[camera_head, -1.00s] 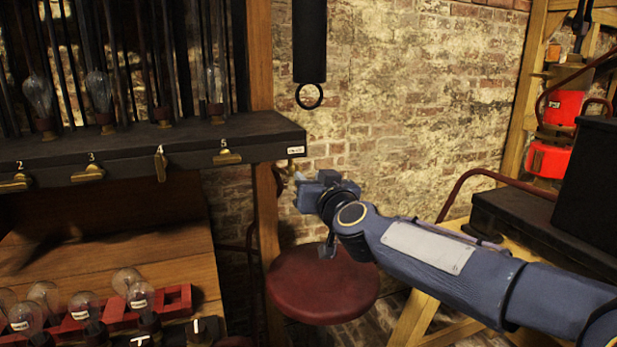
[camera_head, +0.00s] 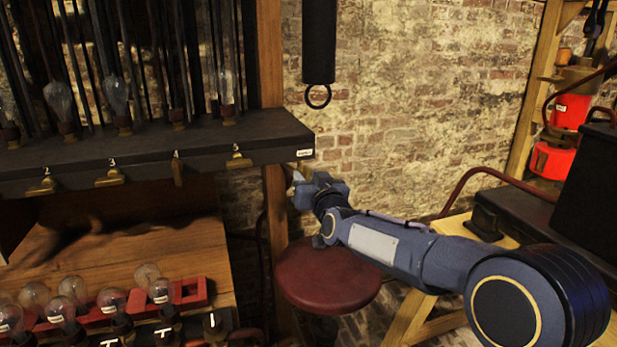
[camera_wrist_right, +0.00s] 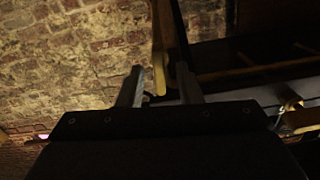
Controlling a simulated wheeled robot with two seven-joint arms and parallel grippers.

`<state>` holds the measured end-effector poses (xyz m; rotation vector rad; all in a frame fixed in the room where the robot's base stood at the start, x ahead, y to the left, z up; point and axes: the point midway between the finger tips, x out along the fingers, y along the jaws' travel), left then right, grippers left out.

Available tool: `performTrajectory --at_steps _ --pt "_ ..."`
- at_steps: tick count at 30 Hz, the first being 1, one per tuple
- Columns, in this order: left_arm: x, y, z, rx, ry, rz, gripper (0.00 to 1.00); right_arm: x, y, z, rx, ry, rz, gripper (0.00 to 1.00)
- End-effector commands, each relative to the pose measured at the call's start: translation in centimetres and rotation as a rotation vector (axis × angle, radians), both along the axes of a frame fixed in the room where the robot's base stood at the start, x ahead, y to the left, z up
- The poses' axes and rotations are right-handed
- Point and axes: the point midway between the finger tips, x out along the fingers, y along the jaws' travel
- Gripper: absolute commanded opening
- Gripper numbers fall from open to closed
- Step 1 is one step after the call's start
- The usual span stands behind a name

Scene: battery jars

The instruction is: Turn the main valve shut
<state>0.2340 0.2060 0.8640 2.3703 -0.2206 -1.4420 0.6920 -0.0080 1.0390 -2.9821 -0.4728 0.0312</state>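My right gripper (camera_head: 299,190) is at the wooden post, just below the right end of the dark shelf, where a small white label (camera_head: 304,153) sits. In the right wrist view its two fingers (camera_wrist_right: 160,88) are apart. A yellow-brass lever-like bar (camera_wrist_right: 184,80), possibly the main valve's handle, reaches down between them, close to the right finger. I cannot tell whether it touches. In the head view the gripper hides most of that spot. My left gripper is not in view.
Brass levers with numbers, such as lever 5 (camera_head: 238,160), line the shelf front (camera_head: 140,168). A red stool (camera_head: 328,278) stands below my right arm. Glass bulbs sit in a red rack (camera_head: 190,292) at lower left. A black cylinder with a ring (camera_head: 318,96) hangs above.

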Motion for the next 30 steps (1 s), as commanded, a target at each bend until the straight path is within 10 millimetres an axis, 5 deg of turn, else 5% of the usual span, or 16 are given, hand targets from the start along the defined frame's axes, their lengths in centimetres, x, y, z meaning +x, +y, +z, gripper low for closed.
performTrajectory --at_steps 8,16,30 --pt "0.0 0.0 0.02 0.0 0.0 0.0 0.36 0.27 0.06 0.05 0.001 -0.001 0.0 0.32" --pt "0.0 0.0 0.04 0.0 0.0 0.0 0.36 0.25 0.07 0.05 0.001 -0.001 0.0 0.0" --pt "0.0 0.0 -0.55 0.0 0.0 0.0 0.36 0.26 0.0 -0.11 0.067 0.02 0.0 0.0"
